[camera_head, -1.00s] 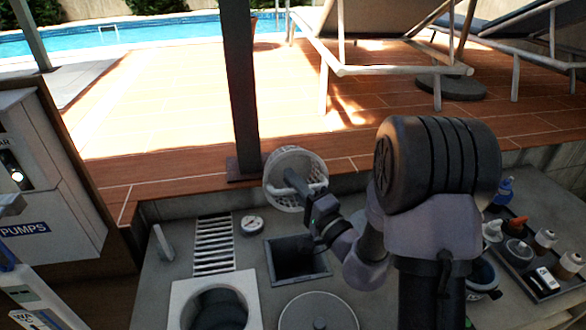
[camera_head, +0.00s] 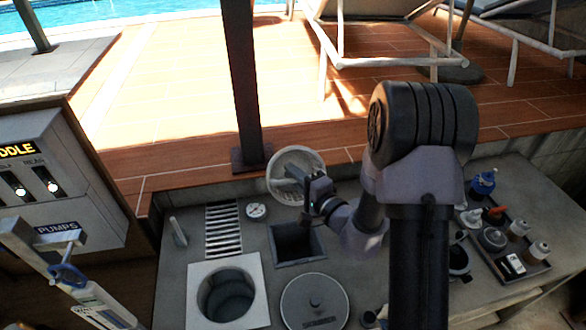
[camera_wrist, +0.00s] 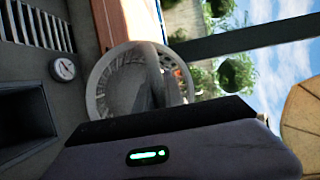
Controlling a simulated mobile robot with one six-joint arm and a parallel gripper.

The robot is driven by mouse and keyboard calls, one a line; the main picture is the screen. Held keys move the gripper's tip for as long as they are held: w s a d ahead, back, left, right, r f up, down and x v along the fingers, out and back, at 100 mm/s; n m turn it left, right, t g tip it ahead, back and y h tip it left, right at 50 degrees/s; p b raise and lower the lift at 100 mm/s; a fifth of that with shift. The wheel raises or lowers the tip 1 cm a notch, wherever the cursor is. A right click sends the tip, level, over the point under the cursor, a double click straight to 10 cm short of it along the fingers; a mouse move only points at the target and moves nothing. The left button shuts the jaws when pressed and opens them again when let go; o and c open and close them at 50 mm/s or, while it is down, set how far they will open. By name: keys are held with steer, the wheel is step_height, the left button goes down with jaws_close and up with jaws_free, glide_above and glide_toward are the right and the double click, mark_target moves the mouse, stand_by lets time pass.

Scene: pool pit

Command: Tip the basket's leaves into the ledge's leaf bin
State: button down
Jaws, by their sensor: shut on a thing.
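My gripper (camera_head: 303,181) is shut on the basket (camera_head: 273,182), a round, pale grey, slatted basket held above the back of the ledge. The basket is tilted, with its open side partly toward the body camera. In the wrist view the basket (camera_wrist: 97,92) shows its round rim and mesh inside, partly covered by my gripper; I cannot make out leaves in it. The leaf bin appears to be the dark square opening (camera_head: 298,245) in the ledge, in front of and below the basket. Its dark edge also shows in the wrist view (camera_wrist: 28,118).
A round open well (camera_head: 228,262) in a white plate and a round grey lid (camera_head: 315,303) lie nearer. A drain grate (camera_head: 223,230), gauge (camera_head: 256,211) and short post (camera_head: 178,231) are left. A dark pillar (camera_head: 243,90) stands behind; a bottle tray (camera_head: 509,240) is right.

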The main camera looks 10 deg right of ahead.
mark_target(277, 198)
steer(key=shift+a+f, duration=0.1)
steer(key=shift+a, duration=0.1)
steer(key=s+a+f+g+p, duration=0.1)
steer(key=g, duration=0.1)
steer(key=s+a+f+g+p, duration=0.1)
steer(key=f+g, duration=0.1)
steer(key=s+a+f+g+p, duration=0.1)
steer(key=f, duration=0.1)
steer(key=shift+a+f+g, duration=0.1)
steer(key=shift+a+g, duration=0.2)
steer(key=shift+g, duration=0.1)
steer(key=s+d+f+m+g+h+p, duration=0.2)
steer(key=s+d+f+m+g, duration=0.1)
steer(key=s+d+f+g, duration=0.1)
steer(key=shift+f+g, duration=0.3)
steer(key=shift+f, duration=0.5)
steer(key=shift+d+f, duration=0.1)
